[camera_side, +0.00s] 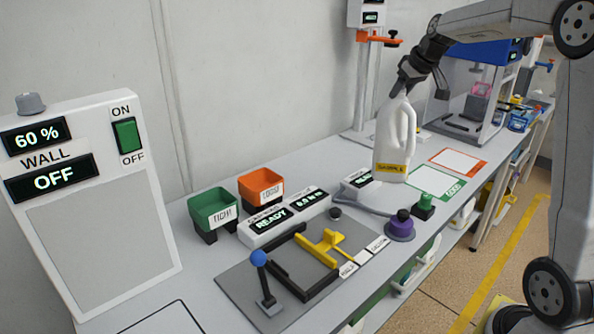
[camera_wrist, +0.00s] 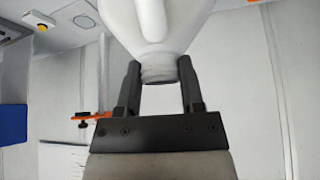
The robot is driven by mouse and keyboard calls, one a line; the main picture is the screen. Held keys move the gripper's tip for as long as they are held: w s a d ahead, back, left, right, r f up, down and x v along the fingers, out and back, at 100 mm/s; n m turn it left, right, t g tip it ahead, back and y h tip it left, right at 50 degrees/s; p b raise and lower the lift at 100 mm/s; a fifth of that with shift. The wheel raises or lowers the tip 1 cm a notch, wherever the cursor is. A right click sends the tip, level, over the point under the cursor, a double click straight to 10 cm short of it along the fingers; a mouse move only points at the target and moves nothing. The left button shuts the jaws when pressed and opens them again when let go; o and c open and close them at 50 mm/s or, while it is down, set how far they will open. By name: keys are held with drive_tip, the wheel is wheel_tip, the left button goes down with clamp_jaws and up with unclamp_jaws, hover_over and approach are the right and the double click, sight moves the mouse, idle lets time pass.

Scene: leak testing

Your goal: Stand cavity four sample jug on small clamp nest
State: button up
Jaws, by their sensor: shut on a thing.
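A white jug (camera_side: 394,135) with a side handle and a yellow label hangs upright from my gripper (camera_side: 408,82) above the bench. The label's text is too small to read surely. In the wrist view my gripper (camera_wrist: 160,85) is shut on the jug's neck, and the jug's body (camera_wrist: 180,25) fills the top. The clamp nest (camera_side: 300,262), a black frame with a yellow clamp (camera_side: 326,243), sits on a grey plate at the front of the bench. It is empty, to the left of and below the jug. A blue-knobbed lever (camera_side: 262,275) stands beside it.
A green bin (camera_side: 213,208) and an orange bin (camera_side: 261,187) stand behind the nest, beside a READY display (camera_side: 270,224). A large WALL panel (camera_side: 90,200) stands at left.

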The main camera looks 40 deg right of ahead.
drive_tip(key=w+a+n+y, duration=0.1)
drive_tip(key=w+a+n, duration=0.1)
drive_tip(key=a, duration=0.7)
drive_tip(key=w+a+n+y, duration=0.2)
drive_tip(key=a+n, duration=0.1)
drive_tip(key=a, duration=0.6)
drive_tip(key=shift+w+r+n, duration=0.15)
drive_tip(key=shift+w+n, duration=0.1)
drive_tip(key=shift+n, duration=0.15)
drive_tip(key=a+n+y, duration=0.1)
drive_tip(key=a, duration=0.4)
drive_tip(key=s+a+n+g+y, duration=0.1)
drive_tip(key=a+n, duration=0.1)
drive_tip(key=a, duration=0.3)
drive_tip(key=a+n, duration=0.2)
drive_tip(key=a, duration=0.3)
drive_tip(key=shift+s+a+r+y, duration=0.2)
drive_tip(key=shift+s+a+y, duration=0.1)
drive_tip(key=shift+y, duration=0.1)
drive_tip(key=shift+f, duration=0.15)
drive_tip(key=shift+f, duration=6.1)
drive_tip(key=o, duration=1.1)
drive_tip(key=shift+d+r, duration=0.1)
drive_tip(key=shift+r, duration=0.05)
drive_tip(key=shift+v, duration=3.75)
